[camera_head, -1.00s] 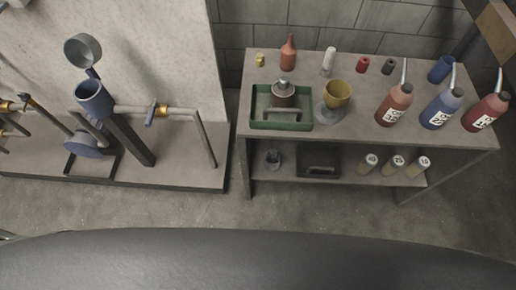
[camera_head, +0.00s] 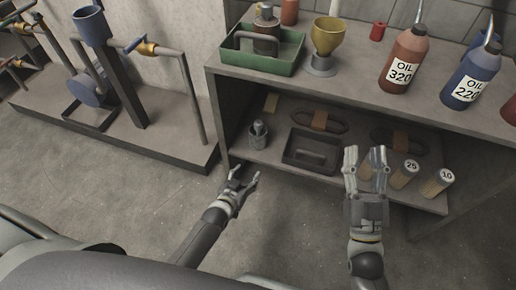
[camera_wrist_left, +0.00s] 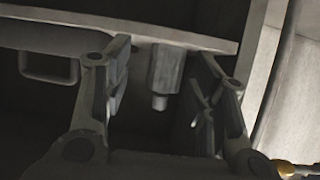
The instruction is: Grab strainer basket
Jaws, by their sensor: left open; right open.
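Tan tubes with numbered white caps, which may be the strainer baskets, stand on the lower shelf. One marked 25 (camera_head: 405,174) and one marked 10 (camera_head: 437,182) show in the head view. My right gripper (camera_head: 365,158) is open, with its fingers up in front of the shelf, left of the 25 tube. It covers the spot left of that tube. My left gripper (camera_head: 245,178) is open and appears empty near the table's front left leg. The left wrist view shows its spread fingers (camera_wrist_left: 160,95), with a grey hexagonal stub (camera_wrist_left: 163,75) beyond and between them.
The lower shelf holds a grey cup (camera_head: 258,140) and a dark tray (camera_head: 312,152). Above stand a green tray (camera_head: 258,59), a yellow funnel (camera_head: 327,35) and oil bottles (camera_head: 403,58). A blue vessel (camera_head: 92,25) is on piping at left. The floor in front is clear.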

